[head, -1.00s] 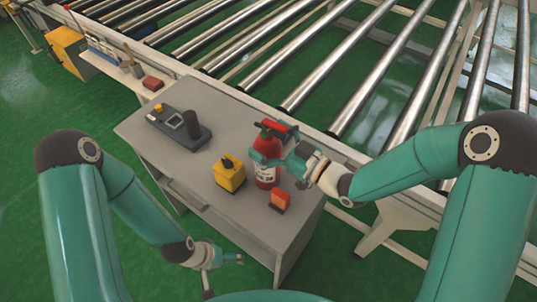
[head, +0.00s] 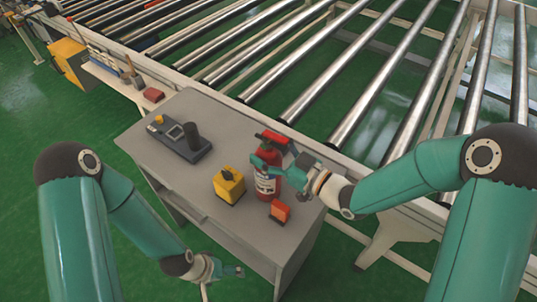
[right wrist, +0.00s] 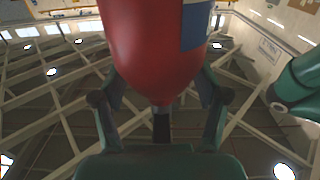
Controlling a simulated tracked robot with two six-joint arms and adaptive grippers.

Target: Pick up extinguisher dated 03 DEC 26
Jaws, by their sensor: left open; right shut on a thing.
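A red fire extinguisher (head: 266,187) with a pale label stands upright at the right part of the grey table in the head view. Its date cannot be read. My right gripper (head: 266,162) is shut around its upper body. I cannot tell whether its base touches the tabletop. In the right wrist view the red body (right wrist: 155,45), with a blue and white label patch at its right, fills the upper middle between the fingers of my right gripper (right wrist: 160,100). My left gripper (head: 238,271) is open and empty, low in front of the table.
The grey table (head: 205,160) also holds a yellow box (head: 228,186), an orange-red box (head: 280,211) close beside the extinguisher, and a dark control device (head: 180,138). A roller conveyor (head: 310,85) runs behind the table. Green floor lies open at left.

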